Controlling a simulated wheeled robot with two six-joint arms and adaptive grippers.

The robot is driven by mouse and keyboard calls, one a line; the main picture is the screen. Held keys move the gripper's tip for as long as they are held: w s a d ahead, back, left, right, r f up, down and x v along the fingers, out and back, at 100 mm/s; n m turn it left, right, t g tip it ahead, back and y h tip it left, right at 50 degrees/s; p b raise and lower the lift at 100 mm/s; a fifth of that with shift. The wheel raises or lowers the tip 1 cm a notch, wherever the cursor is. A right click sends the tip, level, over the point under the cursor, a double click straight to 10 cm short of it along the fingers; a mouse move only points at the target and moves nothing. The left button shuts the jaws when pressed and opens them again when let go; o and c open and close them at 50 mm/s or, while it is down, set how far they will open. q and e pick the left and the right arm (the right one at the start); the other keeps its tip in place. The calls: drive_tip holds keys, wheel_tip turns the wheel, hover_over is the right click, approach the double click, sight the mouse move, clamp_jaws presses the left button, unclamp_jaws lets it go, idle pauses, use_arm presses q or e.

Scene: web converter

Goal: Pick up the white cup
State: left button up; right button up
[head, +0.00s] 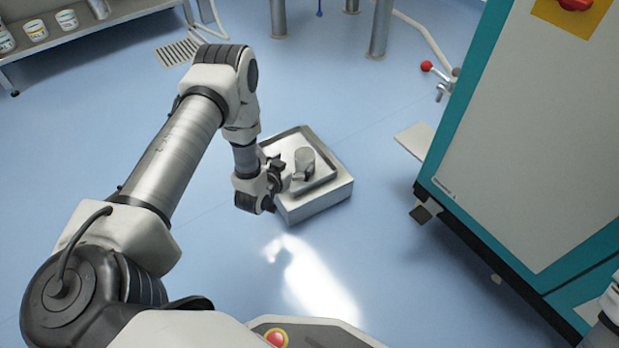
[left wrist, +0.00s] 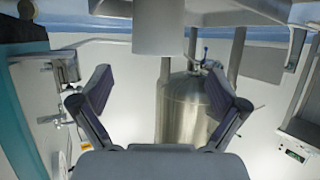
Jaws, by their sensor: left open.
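The white cup (head: 304,157), looking light grey here, stands upright on a square metal tray stand (head: 340,186) on the floor. My left gripper (head: 287,173) is low beside the cup, on its near left side, with its fingers toward it. In the left wrist view the two dark fingers of my left gripper (left wrist: 158,98) are spread wide with nothing between them. A pale cylinder, which looks like the cup (left wrist: 160,28), shows at the top middle, beyond the fingertips. I cannot tell whether a finger touches the cup. My right gripper is not in view.
A large teal and white machine cabinet (head: 545,150) stands on the right. A shelf with several tubs (head: 36,30) is at the upper left. Metal legs (head: 380,28) stand at the back. Blue floor around the stand is clear. The left wrist view shows a steel tank (left wrist: 186,108).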

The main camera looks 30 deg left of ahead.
sight(309, 151)
use_arm(q)
drive_tip(key=b+x, duration=0.2)
drive_tip(key=x, duration=0.1)
drive_tip(key=b+x, duration=0.3)
drive_tip(key=shift+w+d+f, duration=0.15)
drive_tip(key=shift+f, duration=0.2)
drive_tip(key=shift+w, duration=0.3)
drive_tip(key=shift+r, duration=0.2)
drive_tip(key=c, duration=1.1)
